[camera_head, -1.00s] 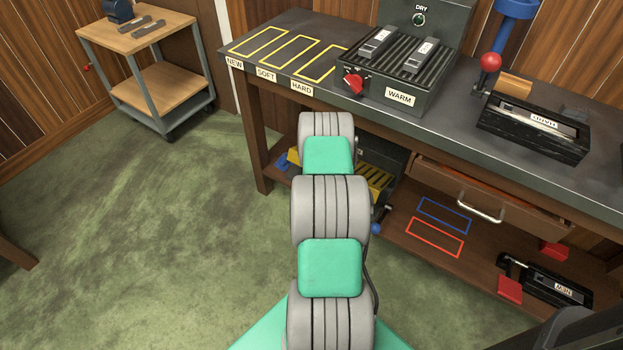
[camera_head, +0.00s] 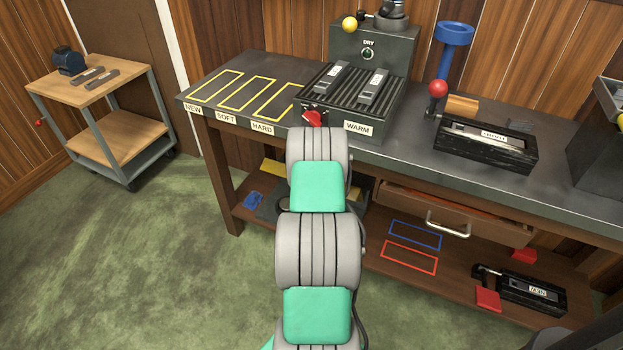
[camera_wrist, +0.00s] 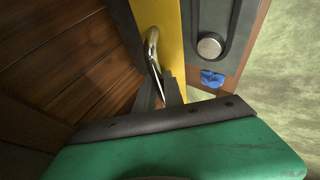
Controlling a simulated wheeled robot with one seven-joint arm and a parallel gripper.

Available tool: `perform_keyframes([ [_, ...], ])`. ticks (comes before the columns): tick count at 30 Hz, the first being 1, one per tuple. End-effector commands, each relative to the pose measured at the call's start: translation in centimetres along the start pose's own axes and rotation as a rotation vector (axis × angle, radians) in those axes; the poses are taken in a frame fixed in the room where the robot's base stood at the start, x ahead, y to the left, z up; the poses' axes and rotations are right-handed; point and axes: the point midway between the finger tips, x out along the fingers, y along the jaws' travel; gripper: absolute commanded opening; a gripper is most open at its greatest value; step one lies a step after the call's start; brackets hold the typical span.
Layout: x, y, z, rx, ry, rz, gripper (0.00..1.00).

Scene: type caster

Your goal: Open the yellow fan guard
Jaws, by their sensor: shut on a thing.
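The yellow fan guard (camera_wrist: 168,22) is a yellow panel edge in the wrist view, with a curved chrome handle (camera_wrist: 152,48) on it. My gripper (camera_wrist: 163,88) is shut on the handle, its dark fingers closed at the handle's lower end. In the head view, yellow parts (camera_head: 272,168) show on the lower shelf under the bench, left of my arm. My arm hides most of the guard and my gripper there. How far the guard stands open I cannot tell.
The dark workbench (camera_head: 400,155) stands over the lower shelf (camera_head: 450,280). A dark housing with a round metal knob (camera_wrist: 209,46) and a blue piece (camera_wrist: 212,78) are beside the guard. The drawer (camera_head: 420,210) is slightly open. Green floor at left is clear, up to a cart (camera_head: 128,135).

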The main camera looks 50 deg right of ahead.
Motion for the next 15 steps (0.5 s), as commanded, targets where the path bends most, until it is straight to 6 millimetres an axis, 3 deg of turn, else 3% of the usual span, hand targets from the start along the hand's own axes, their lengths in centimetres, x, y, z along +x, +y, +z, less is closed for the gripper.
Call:
perform_keyframes([
  [10, -0.01, 0.25, 0.12, -0.001, -0.004, 0.004, 0.00],
  [11, -0.01, 0.24, 0.13, -0.001, -0.004, 0.004, 0.13],
  [15, 0.00, 0.15, 0.05, -0.001, -0.003, 0.003, 0.25],
])
